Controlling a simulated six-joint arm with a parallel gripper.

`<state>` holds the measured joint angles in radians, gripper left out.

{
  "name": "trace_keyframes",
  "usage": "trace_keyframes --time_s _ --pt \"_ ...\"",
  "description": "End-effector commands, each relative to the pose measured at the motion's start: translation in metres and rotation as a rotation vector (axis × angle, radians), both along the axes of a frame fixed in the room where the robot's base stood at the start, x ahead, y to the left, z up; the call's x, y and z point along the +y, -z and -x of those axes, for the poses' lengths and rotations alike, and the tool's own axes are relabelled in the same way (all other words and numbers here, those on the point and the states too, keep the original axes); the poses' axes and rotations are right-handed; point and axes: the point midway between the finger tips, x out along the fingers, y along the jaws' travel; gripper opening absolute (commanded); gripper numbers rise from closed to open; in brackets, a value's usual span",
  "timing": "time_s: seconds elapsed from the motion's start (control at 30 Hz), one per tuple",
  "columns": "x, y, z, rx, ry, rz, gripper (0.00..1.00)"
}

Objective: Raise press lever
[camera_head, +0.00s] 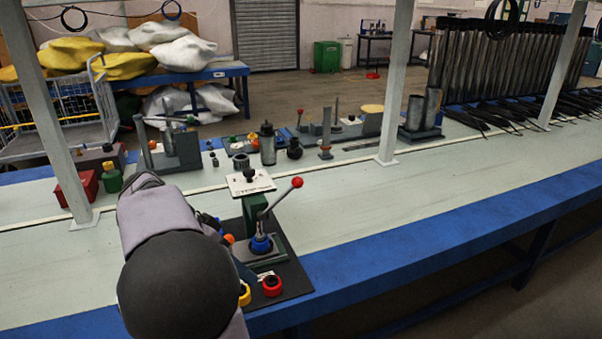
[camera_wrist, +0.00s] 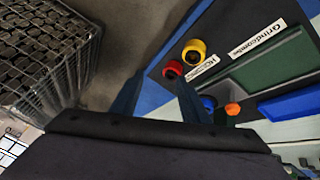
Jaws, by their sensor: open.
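The press lever (camera_head: 275,200) is a thin grey rod with a red ball knob (camera_head: 297,182). It slants up to the right from a blue collar (camera_head: 261,244) on the press, in front of a green post. My arm covers the left of the press station in the head view and hides most of my gripper. In the wrist view my gripper (camera_wrist: 156,90) shows two dark blue fingers spread apart with nothing between them. They are near the edge of the dark base plate (camera_wrist: 155,68). I cannot make out the lever in the wrist view.
A red button (camera_head: 272,285) and a yellow one (camera_head: 245,294) sit at the plate's front; they also show in the wrist view. A white label plate (camera_head: 250,181) tops the post. Several tools stand behind. The bench right of the press is clear. A wire cage (camera_wrist: 60,50) is in the wrist view.

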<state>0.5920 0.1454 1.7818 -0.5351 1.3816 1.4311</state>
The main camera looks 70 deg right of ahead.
Motion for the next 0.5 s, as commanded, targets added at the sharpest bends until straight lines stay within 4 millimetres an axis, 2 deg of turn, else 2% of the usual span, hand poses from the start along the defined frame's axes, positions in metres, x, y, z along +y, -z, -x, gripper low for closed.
trace_keyframes --time_s 0.03,0.1,0.3,0.5 --pt "-0.015 -0.030 0.002 -0.009 0.036 0.008 0.41" --pt "-0.034 -0.047 0.003 -0.023 0.069 0.015 0.41" --pt "-0.090 -0.083 0.004 -0.071 0.092 0.001 0.41" --pt "-0.141 -0.105 0.009 -0.119 0.062 -0.021 0.41"
